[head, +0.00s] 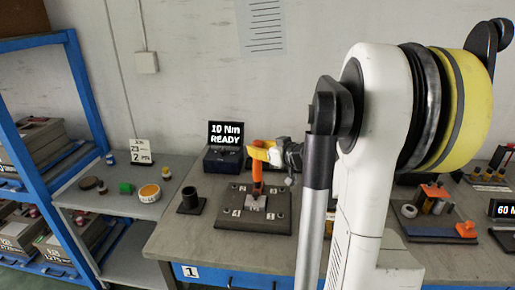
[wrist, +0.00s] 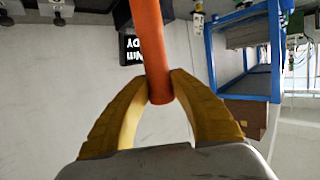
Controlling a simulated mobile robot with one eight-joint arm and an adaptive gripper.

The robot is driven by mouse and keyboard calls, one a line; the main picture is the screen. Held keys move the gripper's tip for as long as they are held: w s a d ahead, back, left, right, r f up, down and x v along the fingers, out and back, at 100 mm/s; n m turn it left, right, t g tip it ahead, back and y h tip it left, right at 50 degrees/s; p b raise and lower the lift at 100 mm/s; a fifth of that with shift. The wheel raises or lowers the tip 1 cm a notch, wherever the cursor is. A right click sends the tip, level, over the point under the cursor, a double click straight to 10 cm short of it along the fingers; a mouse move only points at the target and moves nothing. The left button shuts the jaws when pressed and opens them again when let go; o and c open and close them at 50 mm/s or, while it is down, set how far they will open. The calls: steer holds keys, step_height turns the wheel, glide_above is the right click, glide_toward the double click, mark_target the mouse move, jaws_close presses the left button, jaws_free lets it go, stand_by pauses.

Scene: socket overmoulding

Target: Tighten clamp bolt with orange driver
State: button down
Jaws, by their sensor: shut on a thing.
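The orange driver (head: 257,170) stands roughly upright over the dark fixture plate (head: 238,221) on the bench in the head view. Its lower end meets the small grey metal clamp block (head: 256,203) on the plate; I cannot tell whether the tip sits on the clamp bolt, which is too small to make out. My gripper (head: 262,153) is shut on the orange driver near its upper part. In the wrist view the two yellow fingers of my gripper (wrist: 160,88) pinch the orange driver (wrist: 151,45) from both sides.
A display box reading "10 Nm READY" (head: 225,134) stands behind the plate. A black cup-like holder (head: 190,200) is left of it. At right are another dark fixture (head: 436,235) and a "60 N" display (head: 504,209). A blue shelf (head: 85,90) stands at far left.

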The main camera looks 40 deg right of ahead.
mark_target(257, 141)
steer(key=shift+f+b, duration=0.3)
steer(key=shift+f, duration=0.15)
stand_by(1.4)
steer(key=shift+r, duration=0.1)
steer(key=shift+r+p, duration=2)
steer(key=shift+r, duration=0.5)
steer(key=shift+w, duration=0.1)
